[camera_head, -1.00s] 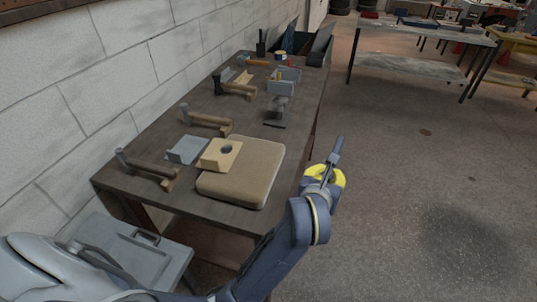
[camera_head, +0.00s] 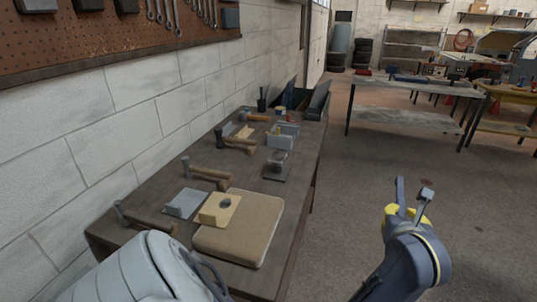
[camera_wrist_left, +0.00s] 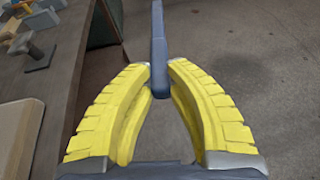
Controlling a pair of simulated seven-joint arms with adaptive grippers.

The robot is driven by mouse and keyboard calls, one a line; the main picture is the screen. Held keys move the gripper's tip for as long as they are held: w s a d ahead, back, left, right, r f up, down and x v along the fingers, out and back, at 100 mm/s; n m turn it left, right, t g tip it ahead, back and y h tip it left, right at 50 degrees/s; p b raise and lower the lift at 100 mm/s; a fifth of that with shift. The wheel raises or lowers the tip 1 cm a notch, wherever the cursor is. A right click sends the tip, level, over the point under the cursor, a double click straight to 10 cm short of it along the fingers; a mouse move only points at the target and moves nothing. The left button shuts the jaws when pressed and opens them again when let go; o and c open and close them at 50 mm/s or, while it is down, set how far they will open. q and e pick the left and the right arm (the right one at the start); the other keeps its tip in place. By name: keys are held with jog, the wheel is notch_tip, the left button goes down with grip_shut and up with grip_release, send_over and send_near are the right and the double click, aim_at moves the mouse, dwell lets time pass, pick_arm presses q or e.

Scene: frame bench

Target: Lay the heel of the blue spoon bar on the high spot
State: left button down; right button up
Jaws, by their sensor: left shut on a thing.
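My left gripper (camera_head: 405,212), with yellow finger pads, is shut on the blue spoon bar (camera_head: 400,190). It holds the bar in the air over the floor, right of the bench and clear of it. In the left wrist view, the bar (camera_wrist_left: 158,40) runs forward from between the fingertips (camera_wrist_left: 159,80); its far end is cut off by the frame's top edge. A cream block (camera_head: 213,216) with a dark round mark (camera_head: 224,203) lies on a tan pad (camera_head: 240,235) near the bench's front. I cannot tell whether that mark is the high spot. My right gripper is not in view.
The dark bench (camera_head: 150,195) stands along a block wall. Hammers (camera_head: 208,172), a grey block (camera_head: 185,203) and a small grey stand (camera_head: 277,168) lie on it. Open floor (camera_head: 350,200) is to the bench's right. Other benches (camera_head: 405,115) stand at the back.

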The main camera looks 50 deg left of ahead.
pick_arm(q)
jog(key=s+a+r+n+g+y, duration=0.2)
jog(key=a+r+n+g+y, duration=0.25)
jog(key=a, duration=0.55)
jog(key=s+a+r+n+g+y, duration=0.35)
jog(key=a+n+g, duration=0.2)
jog(key=a, duration=0.45)
jog(key=s+a+r+n+g+h, duration=0.3)
jog(key=s+a+n+g, duration=0.4)
jog(key=s+n+g, duration=0.4)
jog(key=shift+m+t, duration=0.5)
jog(key=shift+m, duration=0.2)
jog(key=f, duration=1.9)
jog(key=shift+s+a+f, duration=0.1)
jog(key=shift+s+f, duration=0.05)
jog(key=shift+s, duration=0.2)
jog(key=c, duration=1.3)
grip_release()
jog(key=shift+f, duration=0.1)
